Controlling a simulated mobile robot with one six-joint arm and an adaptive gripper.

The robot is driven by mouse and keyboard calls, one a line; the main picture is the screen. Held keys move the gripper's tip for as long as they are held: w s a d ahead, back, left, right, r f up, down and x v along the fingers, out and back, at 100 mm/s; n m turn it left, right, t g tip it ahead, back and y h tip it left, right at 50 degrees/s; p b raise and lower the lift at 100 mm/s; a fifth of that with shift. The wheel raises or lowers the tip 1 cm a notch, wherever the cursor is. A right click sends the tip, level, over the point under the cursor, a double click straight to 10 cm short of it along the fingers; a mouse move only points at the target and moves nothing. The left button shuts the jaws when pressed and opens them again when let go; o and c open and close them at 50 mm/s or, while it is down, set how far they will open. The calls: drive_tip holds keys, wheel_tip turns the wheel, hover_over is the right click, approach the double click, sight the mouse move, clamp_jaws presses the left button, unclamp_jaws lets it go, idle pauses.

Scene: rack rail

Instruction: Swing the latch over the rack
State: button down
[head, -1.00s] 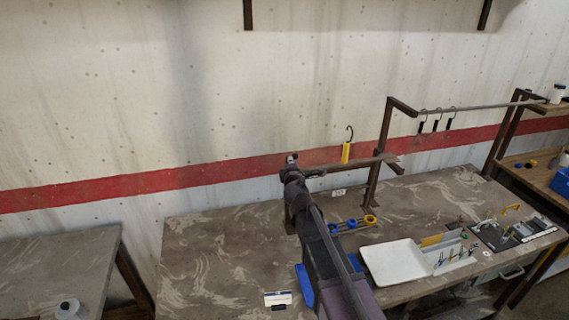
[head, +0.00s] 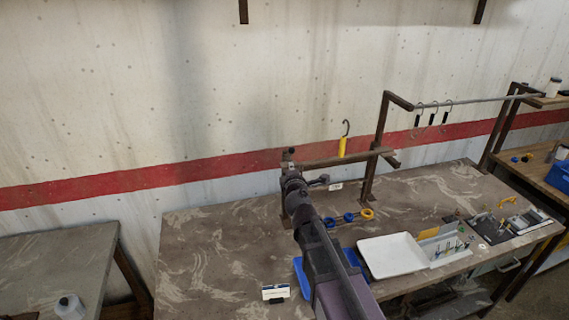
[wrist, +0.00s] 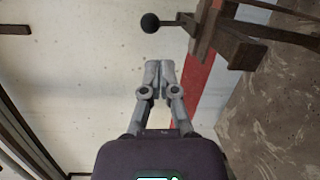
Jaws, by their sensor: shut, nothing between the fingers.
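The brown rack bar (head: 335,160) runs level above the bench on posts. A black ball knob (head: 289,151) stands at its left end. In the wrist view, the knob (wrist: 150,22) sits on a short dark arm (wrist: 180,19) beside a brown bracket (wrist: 236,48); I take this to be the latch. A yellow-handled hook (head: 342,147) stands upright at the bar; its lower end is unclear. My gripper (wrist: 158,66) is shut and empty, apart from the knob in the wrist view. In the head view my gripper (head: 321,181) is below the bar, partly hidden by my arm.
A higher rail (head: 465,102) at the right carries several black-handled hooks. The wall (head: 150,100) stands behind. The bench's left part is mostly clear.

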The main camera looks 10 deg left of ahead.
drive_tip(key=s+d, duration=0.2)
drive_tip(key=shift+d+r, duration=0.1)
drive_tip(key=shift+d, duration=0.25)
drive_tip(key=shift+w, duration=0.1)
drive_tip(key=s+d+f+m+g+h+b, duration=0.1)
drive_tip(key=s+d+f+m+g+h, duration=0.25)
drive_tip(key=d+f+m, duration=0.45)
drive_tip(key=s+d+f+m+g+h+b, duration=0.15)
drive_tip(key=d+f+m+g+h, duration=0.35)
drive_tip(key=d, duration=0.5)
drive_tip(key=s+d+f+m+g+y+b, duration=0.1)
drive_tip(key=s+f+m+g, duration=0.3)
drive_tip(key=s, duration=0.4)
drive_tip(key=s+d+f+m+g+y+b, duration=0.1)
drive_tip(key=s+f+m+g+y, duration=0.3)
drive_tip(key=s, duration=0.5)
drive_tip(key=shift+s+d+f+m, duration=0.25)
drive_tip(key=shift+d+f+m, duration=0.3)
drive_tip(key=shift+d+m, duration=0.05)
